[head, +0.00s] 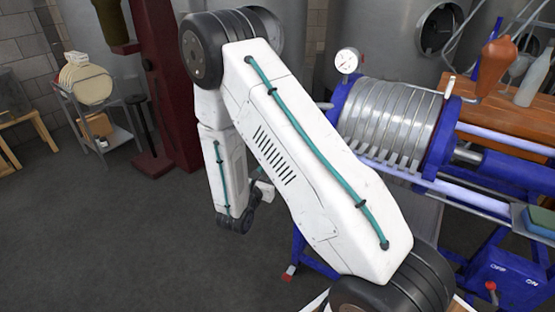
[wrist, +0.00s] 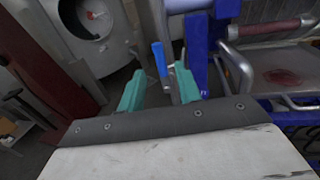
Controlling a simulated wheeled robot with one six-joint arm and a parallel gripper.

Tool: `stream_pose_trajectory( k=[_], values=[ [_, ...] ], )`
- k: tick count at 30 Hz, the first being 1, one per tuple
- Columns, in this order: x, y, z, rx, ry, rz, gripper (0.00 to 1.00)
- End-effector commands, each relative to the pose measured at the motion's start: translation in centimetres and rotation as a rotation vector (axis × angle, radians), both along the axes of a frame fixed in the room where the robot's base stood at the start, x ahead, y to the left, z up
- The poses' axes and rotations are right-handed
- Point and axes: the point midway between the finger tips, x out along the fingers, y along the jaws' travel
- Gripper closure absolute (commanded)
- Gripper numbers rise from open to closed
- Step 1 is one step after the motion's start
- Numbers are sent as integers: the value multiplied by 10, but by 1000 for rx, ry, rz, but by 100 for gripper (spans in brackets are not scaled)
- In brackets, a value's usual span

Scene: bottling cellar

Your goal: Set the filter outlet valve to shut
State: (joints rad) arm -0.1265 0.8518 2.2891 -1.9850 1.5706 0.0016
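The filter is a blue-framed press with a pack of pale ribbed plates (head: 392,122), right of my arm in the head view. In the wrist view a blue lever (wrist: 160,58), which looks like the outlet valve's handle, stands nearly upright and slightly tilted, beside the blue frame (wrist: 196,48). My gripper (wrist: 158,76) has its two teal fingers apart, and the lever shows between their tips. I cannot tell whether a finger touches it. The valve body is mostly hidden. In the head view my arm hides the valve and most of my gripper.
A pressure gauge (head: 347,61) tops the press. A blue box (head: 508,278) marked OFF and ON has a red knob. A wooden table (head: 510,118) holds bottles behind the press. A dark red column (head: 162,80) and a cart (head: 108,130) stand left. The floor at left front is clear.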

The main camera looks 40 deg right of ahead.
Motion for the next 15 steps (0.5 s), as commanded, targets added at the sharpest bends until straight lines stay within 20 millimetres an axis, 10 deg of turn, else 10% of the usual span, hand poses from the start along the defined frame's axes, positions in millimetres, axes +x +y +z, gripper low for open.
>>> stream_pose_trajectory(
  k=[15],
  values=[
    [36, -59, -1, -1, 1, 3, 66]
  ],
)
